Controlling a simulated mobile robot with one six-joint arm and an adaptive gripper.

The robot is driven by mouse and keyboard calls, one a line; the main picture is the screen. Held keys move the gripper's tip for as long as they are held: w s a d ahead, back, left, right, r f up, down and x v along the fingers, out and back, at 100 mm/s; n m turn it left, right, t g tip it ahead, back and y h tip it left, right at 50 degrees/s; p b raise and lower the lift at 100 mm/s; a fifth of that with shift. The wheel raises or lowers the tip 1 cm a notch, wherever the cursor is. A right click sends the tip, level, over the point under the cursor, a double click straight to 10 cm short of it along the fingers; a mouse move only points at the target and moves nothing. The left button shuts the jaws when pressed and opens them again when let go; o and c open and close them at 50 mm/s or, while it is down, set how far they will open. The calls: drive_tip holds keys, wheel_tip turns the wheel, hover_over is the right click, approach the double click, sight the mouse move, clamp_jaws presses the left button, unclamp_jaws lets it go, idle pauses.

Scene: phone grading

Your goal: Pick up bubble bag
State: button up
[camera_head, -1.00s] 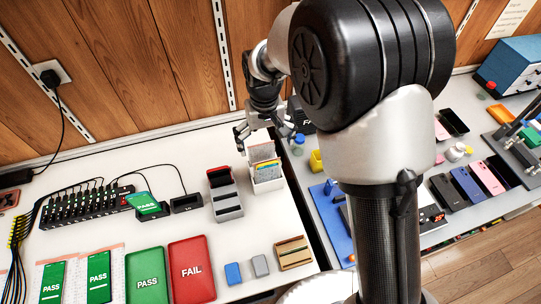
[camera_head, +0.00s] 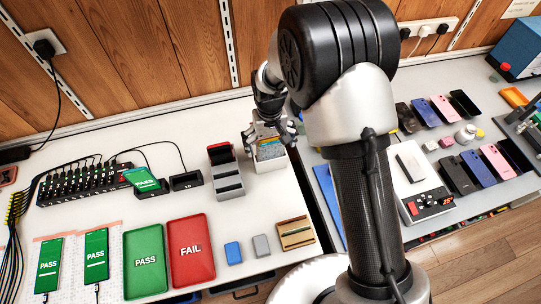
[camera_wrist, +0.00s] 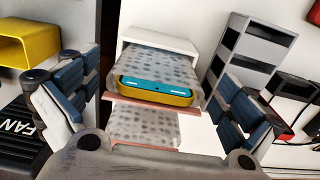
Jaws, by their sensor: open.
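The bubble bag (camera_wrist: 157,67) is a grey, translucent, dotted sheet standing in a white box (camera_wrist: 160,36). A yellow item with a blue face lies against it in the wrist view. More dotted grey sheet shows below that item. My gripper (camera_wrist: 157,105) is open, with one finger on each side of the box opening. I cannot tell whether the fingers touch anything. In the head view, my gripper (camera_head: 270,136) is over the white box (camera_head: 272,164), and it hides part of the bag (camera_head: 270,148).
A grey compartment rack (camera_head: 226,172) stands close left of the box. A yellow holder (camera_wrist: 28,41) and a black block marked FAN (camera_wrist: 22,125) are in the wrist view. Green and red trays (camera_head: 190,250) lie in front. A table gap runs right of the box.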

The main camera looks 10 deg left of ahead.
sight(270, 155)
drive_tip(key=f, duration=0.2)
drive_tip(key=f+b, duration=0.1)
drive_tip(key=shift+w+f, duration=0.25)
drive_tip(key=shift+f, duration=0.05)
drive_tip(key=shift+c, duration=0.5)
drive_tip(key=shift+r, duration=0.1)
drive_tip(key=c, duration=1)
